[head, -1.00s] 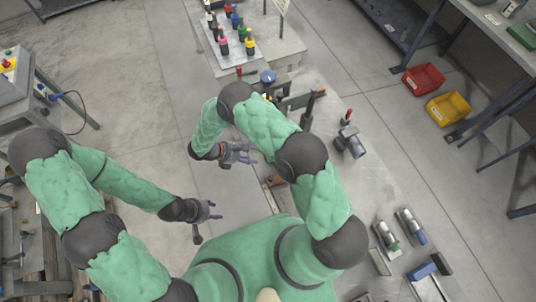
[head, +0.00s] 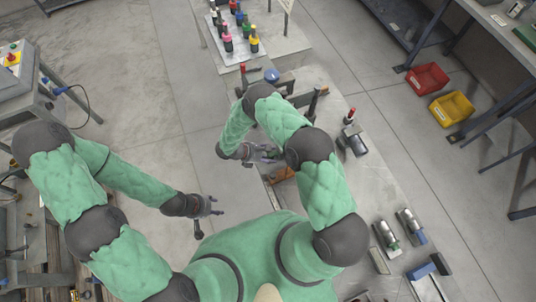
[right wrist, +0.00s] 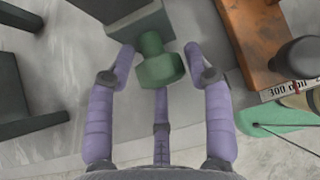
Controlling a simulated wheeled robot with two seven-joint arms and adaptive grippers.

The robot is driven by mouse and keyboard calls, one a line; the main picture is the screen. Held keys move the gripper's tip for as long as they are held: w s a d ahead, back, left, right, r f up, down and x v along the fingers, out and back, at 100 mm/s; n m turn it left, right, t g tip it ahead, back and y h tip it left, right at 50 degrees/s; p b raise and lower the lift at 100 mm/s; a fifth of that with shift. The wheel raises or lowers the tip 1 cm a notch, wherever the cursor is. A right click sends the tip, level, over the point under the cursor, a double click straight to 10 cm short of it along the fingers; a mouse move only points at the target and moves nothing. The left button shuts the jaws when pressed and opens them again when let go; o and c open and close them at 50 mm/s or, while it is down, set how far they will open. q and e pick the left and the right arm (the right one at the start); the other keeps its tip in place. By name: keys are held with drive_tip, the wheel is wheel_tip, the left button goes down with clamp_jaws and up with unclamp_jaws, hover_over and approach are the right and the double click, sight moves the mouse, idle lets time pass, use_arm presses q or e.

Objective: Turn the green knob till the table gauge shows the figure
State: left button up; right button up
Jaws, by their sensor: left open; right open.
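The green knob (right wrist: 160,66) shows in the right wrist view, on the end of a dark grey block (right wrist: 120,15). My right gripper (right wrist: 160,56) is open, with its purple fingertips on either side of the knob and visible gaps to it. In the head view my right gripper (head: 266,154) is at the bench edge, and the knob is not discernible there. A scale strip marked 300 mm (right wrist: 287,88) with a red mark lies at the right of the wrist view; I cannot tell whether it is the gauge. My left gripper (head: 206,206) is open and empty, away from the bench.
An orange-brown block (right wrist: 258,38) stands right of the knob in the wrist view. The bench (head: 345,185) carries clamps and tools. A tray of coloured bottles (head: 232,47) is at the back. Red (head: 427,78) and yellow (head: 452,108) bins lie on the floor at right.

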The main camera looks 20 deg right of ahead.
drive_tip(key=c, duration=0.9)
drive_tip(key=shift+o, duration=0.2)
drive_tip(key=m+t+b, duration=0.1)
drive_tip(key=t+b, duration=0.1)
drive_tip(key=b, duration=0.2)
drive_tip(key=m+t+b, duration=0.1)
drive_tip(key=t+b, duration=0.1)
drive_tip(key=b, duration=0.2)
drive_tip(key=shift+s+f+b, duration=0.15)
drive_tip(key=shift+s+b, duration=0.05)
drive_tip(key=shift+b, duration=0.1)
drive_tip(key=shift+s+m+t+b, duration=0.1)
drive_tip(key=shift+m+t+b, duration=0.5)
drive_tip(key=shift+b, duration=0.4)
drive_tip(key=shift+r, duration=0.2)
drive_tip(key=o, duration=0.9)
drive_tip(key=shift+c, duration=0.2)
drive_tip(key=shift+s, duration=0.1)
